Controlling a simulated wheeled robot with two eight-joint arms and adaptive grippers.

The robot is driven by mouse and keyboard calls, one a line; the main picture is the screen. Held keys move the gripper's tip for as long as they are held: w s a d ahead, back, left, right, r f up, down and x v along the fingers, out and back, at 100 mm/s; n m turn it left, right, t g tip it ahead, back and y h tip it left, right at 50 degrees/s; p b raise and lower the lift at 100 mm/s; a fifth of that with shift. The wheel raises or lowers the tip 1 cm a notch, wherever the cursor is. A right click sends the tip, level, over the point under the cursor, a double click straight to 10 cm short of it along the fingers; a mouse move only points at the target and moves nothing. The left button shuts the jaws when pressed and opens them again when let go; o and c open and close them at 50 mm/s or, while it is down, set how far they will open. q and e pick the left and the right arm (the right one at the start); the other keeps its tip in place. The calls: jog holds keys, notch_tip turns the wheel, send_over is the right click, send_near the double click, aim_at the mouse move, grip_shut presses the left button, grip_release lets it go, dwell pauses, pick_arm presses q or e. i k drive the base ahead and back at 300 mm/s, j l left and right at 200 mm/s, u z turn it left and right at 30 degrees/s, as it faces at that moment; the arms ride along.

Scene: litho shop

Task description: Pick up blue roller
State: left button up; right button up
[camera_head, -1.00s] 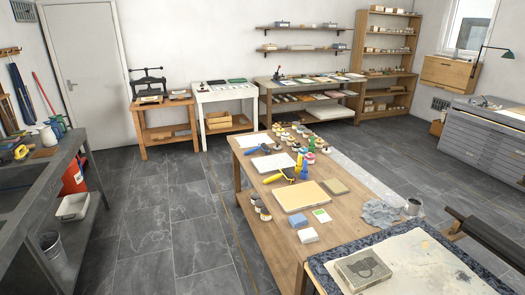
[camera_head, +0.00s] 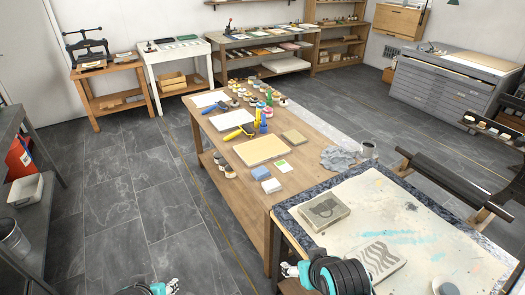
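A roller with a blue handle (camera_head: 216,109) lies near the far left part of the wooden table (camera_head: 226,165), by a white sheet. Parts of my two arms, teal, black and white, show at the bottom edge, well short of both rollers.
Ink cans (camera_head: 262,95), a beige board (camera_head: 262,150), small blocks and a grey cloth (camera_head: 337,158) share the table. A stone slab (camera_head: 324,210) lies on the nearer press bed (camera_head: 425,225). Open floor (camera_head: 130,215) lies left of the table.

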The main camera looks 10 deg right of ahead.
aim_at(209, 109)
jog(key=i+u, duration=0.1)
jog(key=u, duration=0.25)
jog(key=i+j+u, duration=0.1)
jog(key=u, duration=0.2)
jog(key=i, duration=4.7)
jog(key=i+z, duration=0.15)
jog(key=z, duration=0.3)
jog(key=i+j+z, duration=0.1)
jog(key=z, duration=0.4)
jog(key=i+j+z, duration=0.15)
jog(key=z, duration=0.3)
jog(key=i+j+z, duration=0.15)
jog(key=z, duration=2.45)
